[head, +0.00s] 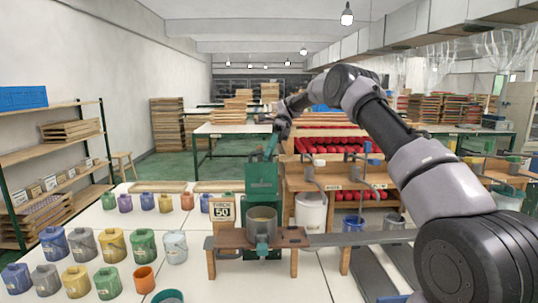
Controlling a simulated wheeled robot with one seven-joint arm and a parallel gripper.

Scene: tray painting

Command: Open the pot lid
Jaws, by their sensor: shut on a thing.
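A grey-green pot (262,232) stands on a small wooden bench (228,238) near the middle of the head view. Its top shows open, with a tan surface inside. A green upright panel (262,180) rises right behind the pot; it looks like the raised lid, but I cannot tell how it joins the pot. A teal bar (270,148) extends up from this panel. My gripper (275,137) is at the upper end of the bar, shut on it. The fingers are small and partly hidden by my arm.
Several coloured paint pots (113,245) stand on the white table at left. A sign reading 50 (222,212) stands left of the panel. A white bucket (311,212) and a blue pot (353,223) are to the right. My arm spans the right side.

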